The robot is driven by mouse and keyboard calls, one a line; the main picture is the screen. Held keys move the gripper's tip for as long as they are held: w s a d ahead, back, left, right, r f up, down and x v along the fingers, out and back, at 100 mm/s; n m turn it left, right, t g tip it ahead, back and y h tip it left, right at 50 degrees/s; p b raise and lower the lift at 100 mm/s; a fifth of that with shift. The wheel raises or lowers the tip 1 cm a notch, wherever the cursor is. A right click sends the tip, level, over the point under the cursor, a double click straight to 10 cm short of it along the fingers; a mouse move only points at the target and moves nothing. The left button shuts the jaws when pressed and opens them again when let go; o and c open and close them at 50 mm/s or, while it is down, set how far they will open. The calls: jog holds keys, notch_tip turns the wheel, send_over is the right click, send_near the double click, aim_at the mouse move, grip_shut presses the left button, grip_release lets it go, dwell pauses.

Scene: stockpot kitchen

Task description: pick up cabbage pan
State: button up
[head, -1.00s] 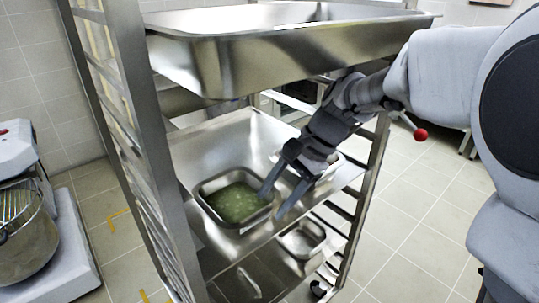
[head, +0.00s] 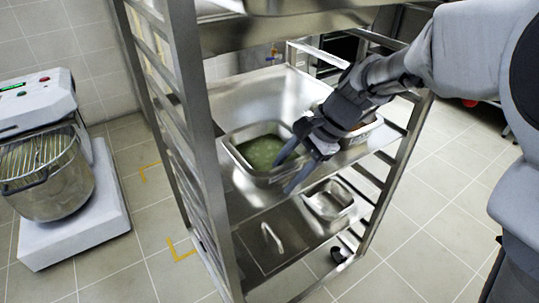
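The cabbage pan is a steel pan (head: 257,177) with green contents, on the middle shelf of the rack. My gripper (head: 293,170) reaches in from the right and is open, with nothing between its fingers. One finger overlaps the pan's right side in the picture, and the other shows just outside its front right corner. I cannot tell whether either finger touches the rim.
A second pan (head: 366,133) stands behind my gripper on the same shelf. A smaller steel pan (head: 330,200) sits on the shelf below. The rack's upright (head: 190,130) stands left of the cabbage pan, with a large tray (head: 225,35) above. A mixer (head: 45,170) stands far left.

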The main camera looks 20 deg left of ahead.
jog(key=shift+s+f, duration=0.15)
jog(key=shift+f, duration=0.15)
jog(key=c, duration=0.6)
jog(key=shift+a, duration=0.15)
grip_shut()
jog(key=shift+w+r, duration=0.15)
jog(key=shift+w, duration=0.05)
